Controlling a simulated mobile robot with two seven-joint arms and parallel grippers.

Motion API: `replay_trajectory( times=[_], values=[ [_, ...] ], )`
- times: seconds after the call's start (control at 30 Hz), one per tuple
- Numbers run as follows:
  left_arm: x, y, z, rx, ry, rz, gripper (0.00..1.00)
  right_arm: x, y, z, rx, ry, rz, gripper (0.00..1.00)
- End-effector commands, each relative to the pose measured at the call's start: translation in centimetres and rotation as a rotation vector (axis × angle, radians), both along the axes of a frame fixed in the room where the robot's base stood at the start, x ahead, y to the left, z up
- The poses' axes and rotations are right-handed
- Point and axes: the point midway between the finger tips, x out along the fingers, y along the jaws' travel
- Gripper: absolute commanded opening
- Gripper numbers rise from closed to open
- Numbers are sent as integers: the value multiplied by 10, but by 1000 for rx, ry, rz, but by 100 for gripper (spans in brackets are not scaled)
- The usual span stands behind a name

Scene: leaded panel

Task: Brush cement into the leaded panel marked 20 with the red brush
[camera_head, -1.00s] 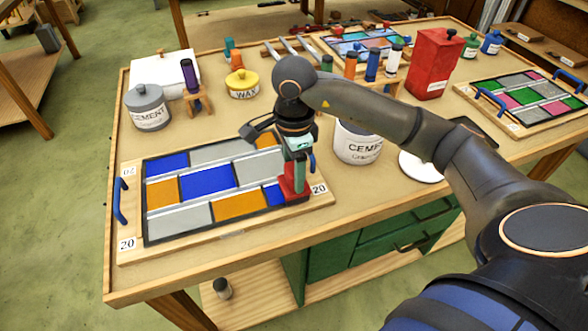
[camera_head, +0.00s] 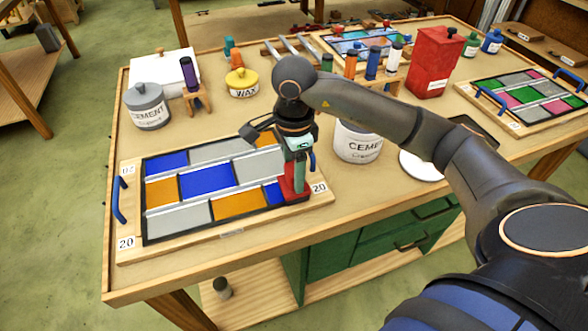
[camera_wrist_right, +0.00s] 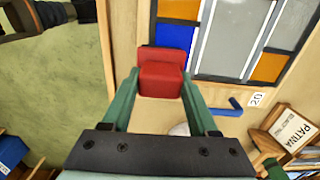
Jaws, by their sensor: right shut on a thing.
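The leaded panel marked 20 (camera_head: 165,221) lies on its wooden board at the front left of the bench, with blue, orange and clear grey panes; part of it also shows in the right wrist view (camera_wrist_right: 232,45). My right gripper (camera_head: 297,168) is above the panel's right end, pointing down. It is shut on the red brush (camera_head: 293,191), whose red head is at the panel's right edge near the right-hand 20 label. The brush also shows between the fingers in the wrist view (camera_wrist_right: 161,80). Whether the bristles touch the panel I cannot tell. My left gripper is not in view.
A grey cement pot (camera_head: 147,107) stands behind the panel, and a white cement tub (camera_head: 357,143) stands right of my right gripper. A yellow wax pot (camera_head: 241,82) and a red box (camera_head: 433,62) stand farther back. Blue handles (camera_head: 119,200) rise from the board's ends.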

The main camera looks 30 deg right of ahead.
Motion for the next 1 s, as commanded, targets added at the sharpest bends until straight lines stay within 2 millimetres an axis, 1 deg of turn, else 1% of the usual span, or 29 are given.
replay_trajectory(
  times=[0.57, 0.67, 1.0],
  values=[
    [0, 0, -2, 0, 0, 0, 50, 0, 0, -2, 0, -1, 0, 8],
    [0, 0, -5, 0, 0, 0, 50, 4, -1, -3, 1, -2, -1, 8],
    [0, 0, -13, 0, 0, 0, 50, 28, -7, -3, 0, -2, -1, 8]
  ],
)
